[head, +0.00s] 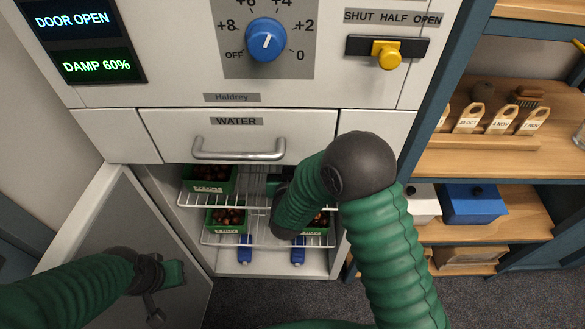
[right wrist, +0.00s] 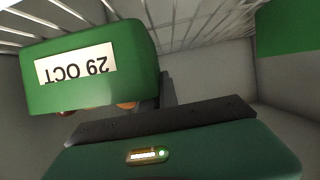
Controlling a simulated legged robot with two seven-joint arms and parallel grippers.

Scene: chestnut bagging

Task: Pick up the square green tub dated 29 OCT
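The square green tub dated 29 OCT (right wrist: 140,62) fills the upper left of the right wrist view, its white label upside down. A few chestnuts show at its rim. My right gripper (right wrist: 163,102) is close to it, with a dark finger part beside the tub's edge; I cannot tell whether they touch or how far the fingers are apart. In the head view my right arm reaches into the open cabinet and hides part of the shelves, and this tub cannot be picked out there. My left gripper (head: 152,308) is by the open door, its finger gap unclear.
Green chestnut tubs stand on the wire shelves: upper left (head: 208,183), lower left (head: 226,219) and lower right (head: 318,224). Another green surface (right wrist: 286,28) is at the right wrist view's top right. The open door (head: 100,235) stands left; the WATER drawer (head: 238,148) is above.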

